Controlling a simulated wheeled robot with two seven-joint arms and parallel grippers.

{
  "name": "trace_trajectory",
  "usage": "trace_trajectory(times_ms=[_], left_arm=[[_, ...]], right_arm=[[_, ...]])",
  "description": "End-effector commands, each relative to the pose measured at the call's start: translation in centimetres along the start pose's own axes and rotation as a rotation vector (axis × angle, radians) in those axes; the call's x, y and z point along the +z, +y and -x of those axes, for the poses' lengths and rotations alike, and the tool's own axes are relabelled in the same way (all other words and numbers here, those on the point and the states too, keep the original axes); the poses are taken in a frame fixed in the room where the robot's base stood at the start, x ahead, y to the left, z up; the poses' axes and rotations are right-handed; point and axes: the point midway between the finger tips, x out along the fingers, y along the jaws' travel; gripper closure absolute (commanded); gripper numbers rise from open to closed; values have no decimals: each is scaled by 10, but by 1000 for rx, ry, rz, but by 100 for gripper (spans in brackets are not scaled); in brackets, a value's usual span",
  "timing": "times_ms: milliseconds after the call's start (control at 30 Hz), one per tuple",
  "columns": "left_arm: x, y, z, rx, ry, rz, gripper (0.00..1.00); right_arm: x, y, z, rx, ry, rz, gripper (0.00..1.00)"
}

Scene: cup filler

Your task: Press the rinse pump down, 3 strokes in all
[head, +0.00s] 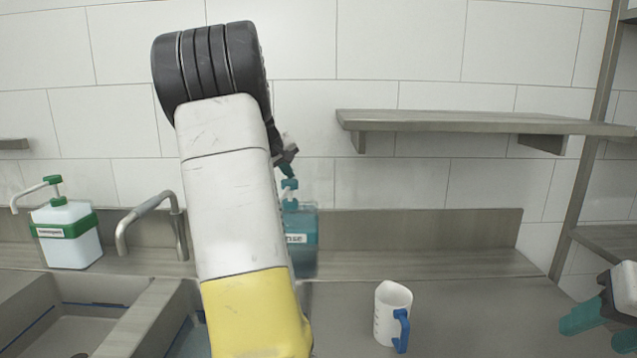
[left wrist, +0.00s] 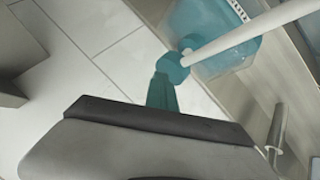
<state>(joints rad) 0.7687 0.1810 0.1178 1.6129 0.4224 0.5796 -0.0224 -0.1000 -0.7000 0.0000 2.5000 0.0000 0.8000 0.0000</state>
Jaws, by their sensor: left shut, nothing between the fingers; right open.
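The rinse pump is a translucent teal bottle (head: 304,228) with a white label reading "...nse", standing on the back ledge. Its left part is hidden behind my left arm. Its teal pump head (head: 290,185) is up above the bottle; in the left wrist view the pump head (left wrist: 172,66) carries a long white spout. My left gripper (head: 289,171) is shut and empty, its teal fingertips pointing down right above the pump head. In the left wrist view the fingertips (left wrist: 162,93) meet the head's outline; I cannot tell whether they touch. My right gripper (head: 590,320) is open and empty at the right edge.
A white measuring cup (head: 392,312) with a blue handle stands on the counter. A white bottle with a green band (head: 68,235) and pump stands left, beside a tap (head: 150,215) and sink (head: 75,300). A wall shelf (head: 470,122) is at upper right. The counter's right part is clear.

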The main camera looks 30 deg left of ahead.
Motion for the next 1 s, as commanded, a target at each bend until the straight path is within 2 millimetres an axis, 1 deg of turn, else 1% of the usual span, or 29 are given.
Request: trace_trajectory(times_ms=[100, 1000], left_arm=[[3, -2, -3, -2, -4, 0, 100], [6, -5, -7, -2, -5, -1, 100]], right_arm=[[0, 0, 0, 0, 0, 0, 50], [0, 0, 0, 0, 0, 0, 50]])
